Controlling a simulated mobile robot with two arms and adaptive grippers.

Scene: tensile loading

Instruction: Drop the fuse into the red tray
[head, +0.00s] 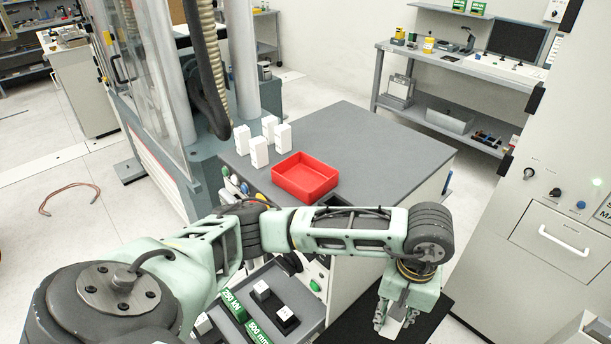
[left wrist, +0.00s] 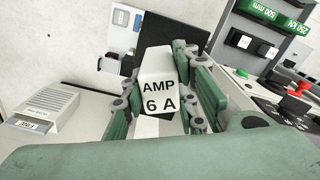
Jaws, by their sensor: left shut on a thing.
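The fuse (left wrist: 159,92) is a white block marked "AMP 6 A", seen between my left gripper's green-padded fingers in the left wrist view. In the head view my left gripper (head: 396,317) points down at the lower right, shut on the fuse, above a black surface; the fuse is hard to make out there. The red tray (head: 307,188) is open and empty on the grey bench top, up and left of the gripper and well apart from it. My right gripper is not in view.
Several white blocks (head: 259,152) stand beside the tray at the bench's left edge. The grey bench top (head: 385,150) is clear right of the tray. A machine column (head: 240,60) rises behind left; a tall pale cabinet (head: 550,180) stands at right.

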